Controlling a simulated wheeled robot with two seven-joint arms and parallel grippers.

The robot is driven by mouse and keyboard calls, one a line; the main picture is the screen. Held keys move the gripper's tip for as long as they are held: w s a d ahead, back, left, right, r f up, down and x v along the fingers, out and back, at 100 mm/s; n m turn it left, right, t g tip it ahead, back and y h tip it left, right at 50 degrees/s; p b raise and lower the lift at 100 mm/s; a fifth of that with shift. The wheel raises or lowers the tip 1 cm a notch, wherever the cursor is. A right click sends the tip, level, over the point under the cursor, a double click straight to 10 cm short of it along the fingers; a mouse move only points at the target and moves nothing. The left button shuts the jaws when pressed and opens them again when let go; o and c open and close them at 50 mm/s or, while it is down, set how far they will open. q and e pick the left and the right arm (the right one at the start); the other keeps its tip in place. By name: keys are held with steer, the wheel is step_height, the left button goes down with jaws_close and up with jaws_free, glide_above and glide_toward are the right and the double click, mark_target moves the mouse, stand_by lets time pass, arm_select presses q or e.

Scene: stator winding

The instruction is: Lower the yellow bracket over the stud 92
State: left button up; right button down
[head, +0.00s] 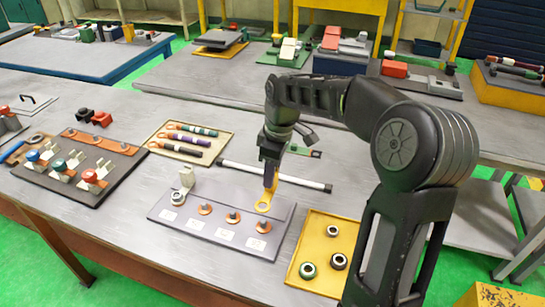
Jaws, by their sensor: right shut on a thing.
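My right gripper (270,178) is shut on the yellow bracket (264,206), which hangs below the fingers with its ring end lowest. In the head view the ring shows just above the rightmost stud (263,225) on the grey plate (170,224); I cannot tell the gap in height. Two more studs with orange bases, the middle one (233,215) and the left one (205,208), stand bare in the same row. A pale bracket (187,178) stands at the plate's left end. Labels lie before the studs, too small to read, so I cannot tell which is 92. My left gripper is not in view.
A yellow tray (318,222) with several ring parts lies right of the plate. A dark board with several clamps (78,192) is at left. Bare table lies in front of the plate.

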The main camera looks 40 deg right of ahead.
mark_target(272, 190)
steer(key=shift+s+a, duration=0.1)
steer(key=shift+f, duration=0.1)
step_height(272, 190, down, 4)
steer(key=b, duration=0.3)
steer(key=shift+f+b, duration=0.65)
steer(key=shift+f, duration=0.05)
stand_by(0.8)
steer(key=shift+f, duration=0.15)
stand_by(0.4)
steer(key=shift+f, duration=0.35)
steer(key=shift+f+b, duration=0.65)
stand_by(1.2)
